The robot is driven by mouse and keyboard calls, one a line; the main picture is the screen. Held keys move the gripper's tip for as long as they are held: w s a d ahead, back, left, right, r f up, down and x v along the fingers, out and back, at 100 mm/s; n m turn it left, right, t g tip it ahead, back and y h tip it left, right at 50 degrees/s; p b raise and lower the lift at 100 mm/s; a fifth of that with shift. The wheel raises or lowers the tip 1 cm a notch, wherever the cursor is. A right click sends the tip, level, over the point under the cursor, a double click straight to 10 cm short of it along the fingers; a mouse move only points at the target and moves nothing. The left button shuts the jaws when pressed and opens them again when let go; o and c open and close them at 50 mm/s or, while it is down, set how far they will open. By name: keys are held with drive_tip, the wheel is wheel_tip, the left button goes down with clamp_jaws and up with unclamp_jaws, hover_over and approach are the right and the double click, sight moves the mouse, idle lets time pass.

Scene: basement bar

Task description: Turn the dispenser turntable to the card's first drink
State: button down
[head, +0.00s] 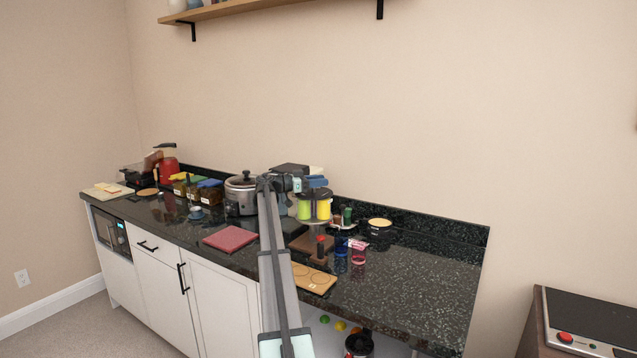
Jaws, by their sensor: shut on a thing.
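The dispenser turntable (314,219) stands on the dark counter in the middle of the head view. It carries yellow-green containers (305,209), with blue and dark parts above them. My gripper (299,184) is at the top of the dispenser, level with the blue part. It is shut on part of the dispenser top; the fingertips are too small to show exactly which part. My arm hides the dispenser's left side. I cannot make out a drinks card or its text.
A wooden board (322,281) with round marks lies at the counter's front. Blue and pink glasses (357,256) stand right of the dispenser. A silver cooker (241,196) and pink mat (229,239) are to the left. The counter's right end is clear.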

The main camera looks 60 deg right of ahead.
sight(314, 199)
drive_tip(key=shift+n+t+h, duration=0.4)
drive_tip(key=shift+t, duration=0.1)
drive_tip(key=n+t+h, duration=0.1)
drive_tip(key=n+t, duration=0.1)
drive_tip(key=shift+t+h, duration=0.3)
drive_tip(key=n+t, duration=0.1)
drive_tip(key=t, duration=0.1)
drive_tip(key=n+t+h, duration=0.2)
drive_tip(key=t, duration=0.1)
drive_tip(key=shift+w+d+n+t, duration=0.1)
drive_tip(key=shift+w+n+t, duration=0.2)
drive_tip(key=shift+n, duration=0.1)
drive_tip(key=n+t, duration=0.1)
drive_tip(key=t, duration=0.1)
drive_tip(key=n+t, duration=0.2)
drive_tip(key=t, duration=0.1)
drive_tip(key=w+n+t, duration=0.1)
drive_tip(key=n+t, duration=0.1)
drive_tip(key=shift+d+t, duration=0.1)
drive_tip(key=shift+t, duration=0.3)
drive_tip(key=shift+w+n+t+y, duration=0.15)
drive_tip(key=shift+n+t+y, duration=0.45)
drive_tip(key=shift+t, duration=0.3)
drive_tip(key=c, duration=0.7)
unclamp_jaws()
drive_tip(key=v, duration=1.4)
